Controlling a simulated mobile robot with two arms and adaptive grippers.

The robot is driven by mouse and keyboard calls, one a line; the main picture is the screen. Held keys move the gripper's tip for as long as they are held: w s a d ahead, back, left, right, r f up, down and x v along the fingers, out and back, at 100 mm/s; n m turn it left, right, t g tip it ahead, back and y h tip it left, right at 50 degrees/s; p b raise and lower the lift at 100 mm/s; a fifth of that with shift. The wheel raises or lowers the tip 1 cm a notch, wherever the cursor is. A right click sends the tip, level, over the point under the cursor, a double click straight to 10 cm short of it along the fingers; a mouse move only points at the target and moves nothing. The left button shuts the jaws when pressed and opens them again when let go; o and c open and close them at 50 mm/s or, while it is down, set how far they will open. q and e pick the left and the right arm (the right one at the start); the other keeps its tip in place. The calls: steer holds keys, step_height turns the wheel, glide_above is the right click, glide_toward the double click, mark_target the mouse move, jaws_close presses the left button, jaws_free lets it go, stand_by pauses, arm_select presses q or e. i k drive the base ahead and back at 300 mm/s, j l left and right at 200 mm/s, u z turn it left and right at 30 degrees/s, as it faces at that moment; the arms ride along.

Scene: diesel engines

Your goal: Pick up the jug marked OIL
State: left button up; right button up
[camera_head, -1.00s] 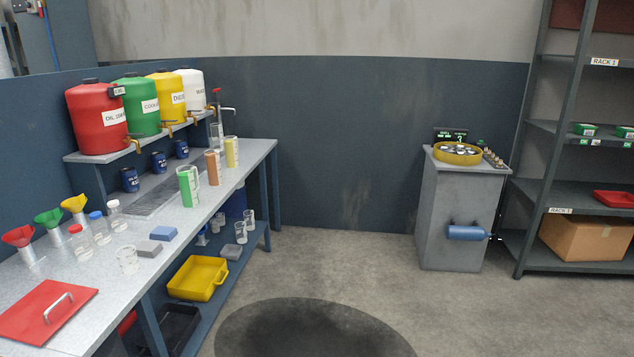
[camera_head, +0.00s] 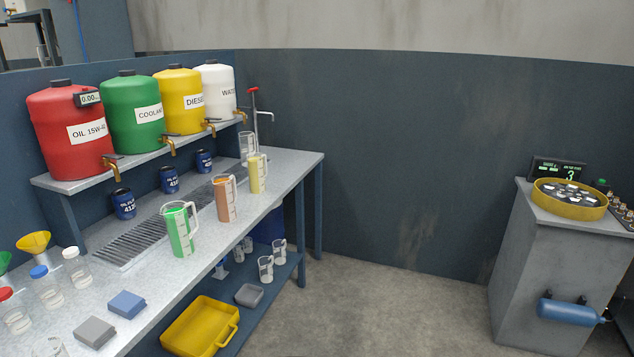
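Several jugs with handles stand upright along the bench. There is a green jug (camera_head: 180,231), an orange-brown jug (camera_head: 225,201), a pale yellow jug (camera_head: 256,175) and a clear jug (camera_head: 246,147) at the back by the tap. Their markings are too small to read, so I cannot tell which one says OIL. A red drum (camera_head: 70,146) labelled "OIL 15W-4.." stands on the raised shelf at the left. Neither of my grippers is in view.
The bench (camera_head: 150,290) also holds a drain grating, blue cans (camera_head: 124,203), bottles, funnels and two blocks. Coolant, diesel and water drums stand beside the red one. A yellow bin (camera_head: 200,328) is on the lower shelf. Open floor (camera_head: 400,300) separates the bench from a grey cabinet (camera_head: 550,260).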

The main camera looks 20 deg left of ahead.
mark_target(224, 185)
steer(key=i+u, duration=0.25)
steer(key=i, duration=0.2)
steer(key=i+l+u, duration=0.25)
steer(key=i, duration=0.2)
steer(key=i+l+u, duration=0.2)
steer(key=i, duration=0.25)
steer(key=i+l+u, duration=0.25)
steer(key=i+l, duration=0.1)
steer(key=i, duration=0.1)
